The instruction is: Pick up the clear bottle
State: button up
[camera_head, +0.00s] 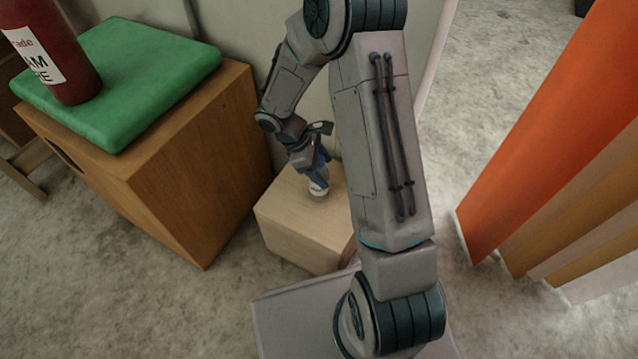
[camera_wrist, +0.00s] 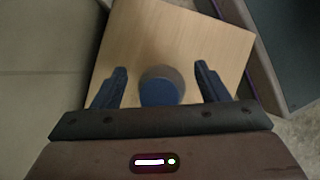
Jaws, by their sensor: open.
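The bottle (camera_wrist: 161,88) stands between my open fingers in the wrist view, seen from above as a round blue cap over a greyish body. In the head view its lower part (camera_head: 318,190) shows on a light wooden block, below my gripper (camera_head: 312,172). My gripper also shows in the wrist view (camera_wrist: 160,88), with one dark blue finger on each side of the bottle and a gap on both sides. Most of the bottle is hidden by my gripper in the head view, and I cannot tell whether it is clear.
The light wooden block (camera_head: 300,235) stands by the wall. To its left is a larger brown wooden cabinet (camera_head: 190,180) with a green cushion (camera_head: 150,75) and a red labelled bottle (camera_head: 55,60) on top. Orange and tan panels (camera_head: 540,130) stand at the right. Bare floor lies between.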

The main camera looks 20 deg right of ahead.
grip_shut()
dwell(0.4)
